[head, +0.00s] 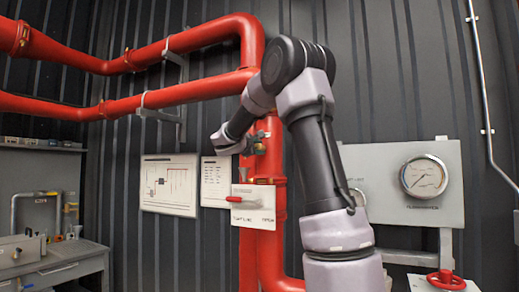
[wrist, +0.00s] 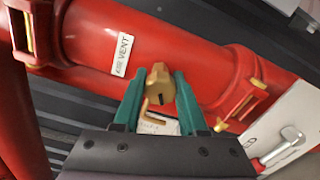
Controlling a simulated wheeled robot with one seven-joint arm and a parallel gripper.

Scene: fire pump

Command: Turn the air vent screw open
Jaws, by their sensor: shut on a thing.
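The air vent screw (wrist: 160,93) is a brass-coloured piece with a dark slot. In the wrist view it stands in front of a thick red pipe, beside a white label (wrist: 122,54) reading "VENT". My gripper (wrist: 160,77) has green fingers, one on each side of the screw, and is shut on it. A tan curved piece and a pale patch show lower between the fingers. In the head view my gripper (head: 246,145) is up against the vertical red pipe, and its fingers are too small there to tell apart.
A white panel with a red-handled lever (head: 243,200) is below my gripper. A pressure gauge (head: 424,177) is on a grey board at right, above a red handwheel (head: 446,280). Red pipes (head: 190,40) run overhead at left. A grey workbench (head: 60,262) stands at lower left.

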